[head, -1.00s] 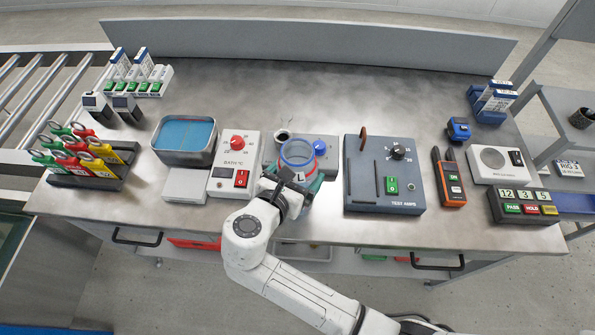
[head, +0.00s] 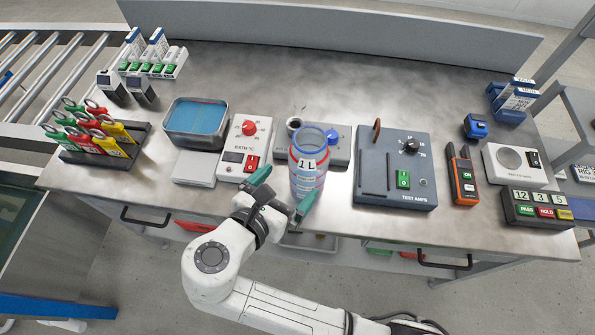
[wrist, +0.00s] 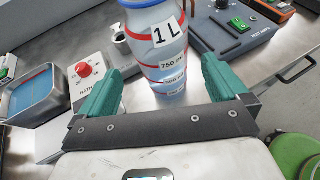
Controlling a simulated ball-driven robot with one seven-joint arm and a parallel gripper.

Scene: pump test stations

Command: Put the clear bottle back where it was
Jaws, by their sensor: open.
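The clear bottle (head: 308,165) stands upright on the metal bench, in front of a grey unit with a blue knob. It has a blue rim, red bands and a "1 L" label. It also shows in the wrist view (wrist: 160,45), ahead of and between the two green fingers. My gripper (head: 282,190) is open and empty, just in front of the bottle and a little to its left, with a gap between the fingers and the bottle. In the wrist view my gripper (wrist: 158,85) has its fingers wide apart.
A bath control box (head: 243,150) and water tank (head: 197,122) stand to the left. A test amps box (head: 392,170) stands close on the right. A rack of coloured tags (head: 100,145) is at far left.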

